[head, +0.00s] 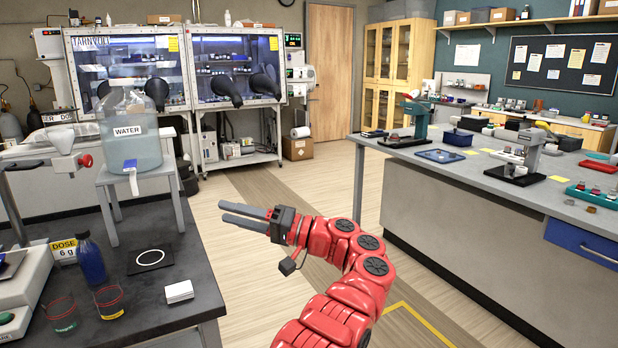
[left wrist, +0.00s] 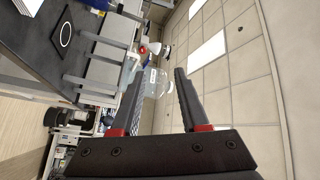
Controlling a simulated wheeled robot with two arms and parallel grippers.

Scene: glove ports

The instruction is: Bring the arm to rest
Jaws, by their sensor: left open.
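My left gripper (head: 226,212) is at the middle of the head view, at the end of my red arm. It is held in the air over the aisle floor, to the right of the black bench. Its two dark fingers point left and are apart, with nothing between them. In the left wrist view the same gripper (left wrist: 159,72) shows both fingers spread, with the water jug far behind the gap. My right gripper is out of view.
The black bench (head: 150,304) at the left holds a water jug (head: 128,152) on a stand, a blue bottle (head: 91,260), two beakers and a white block (head: 179,292). A grey counter (head: 465,163) stands at the right. The aisle floor (head: 290,190) between is clear.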

